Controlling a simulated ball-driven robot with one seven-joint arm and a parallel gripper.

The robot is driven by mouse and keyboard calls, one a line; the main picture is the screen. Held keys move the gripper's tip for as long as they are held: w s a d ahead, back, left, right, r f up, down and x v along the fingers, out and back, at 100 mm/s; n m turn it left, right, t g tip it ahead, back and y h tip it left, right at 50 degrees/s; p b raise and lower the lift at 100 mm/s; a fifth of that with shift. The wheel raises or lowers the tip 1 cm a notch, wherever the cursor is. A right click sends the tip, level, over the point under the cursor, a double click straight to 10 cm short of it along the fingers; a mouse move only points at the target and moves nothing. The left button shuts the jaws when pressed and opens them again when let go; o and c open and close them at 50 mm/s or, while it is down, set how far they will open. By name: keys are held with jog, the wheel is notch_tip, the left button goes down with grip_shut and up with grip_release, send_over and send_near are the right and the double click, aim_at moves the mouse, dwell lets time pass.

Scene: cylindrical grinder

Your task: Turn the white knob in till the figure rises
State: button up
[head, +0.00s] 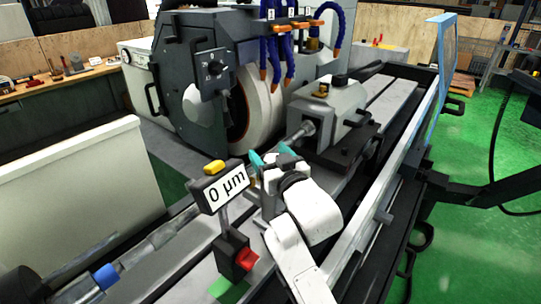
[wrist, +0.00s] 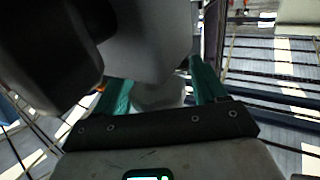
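The wrist view shows the fingers (wrist: 161,90) spread apart. A whitish round part (wrist: 158,97), which looks like the white knob, lies between them, partly covered by a large grey body (wrist: 150,45) and the gripper's dark bar. I cannot tell whether either finger touches it. In the head view the knob is not clearly visible. The display (head: 222,190) reads 0 µm.
The large grinding wheel (head: 262,105) and its dark housing stand behind the gripper. A grey tailstock (head: 335,105) is close behind to the right. Open green floor (head: 480,190) lies to the right.

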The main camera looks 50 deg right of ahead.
jog(key=b+v, duration=0.3)
jog(key=v, duration=0.7)
jog(key=shift+s+a, duration=0.2)
jog(key=shift+s, duration=0.15)
dwell(2.0)
